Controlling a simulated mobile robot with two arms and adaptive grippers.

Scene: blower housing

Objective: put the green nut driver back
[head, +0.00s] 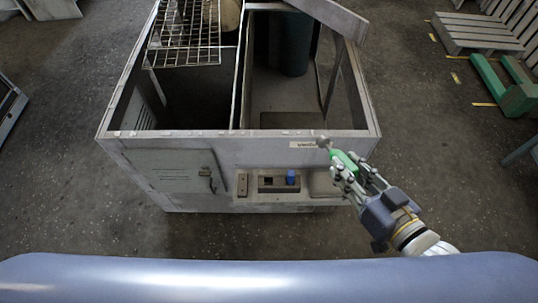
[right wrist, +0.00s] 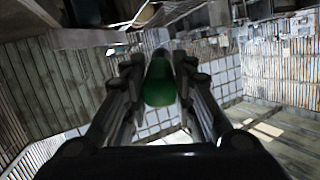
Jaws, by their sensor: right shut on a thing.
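My right gripper (head: 350,176) is shut on the green nut driver (head: 344,159) in the head view. The driver's grey tip points up and left, close to the housing's front upper edge by a small white label (head: 305,145); I cannot tell whether it touches. In the right wrist view the green handle (right wrist: 160,84) lies between the two fingers of the gripper (right wrist: 162,75). My left gripper is not in view.
The open-topped grey blower housing (head: 372,133) fills the middle, with a wire rack (head: 184,40) at its upper left and a dark green cylinder (head: 295,45) inside. A pallet (head: 480,33) and a green frame (head: 515,98) stand at right.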

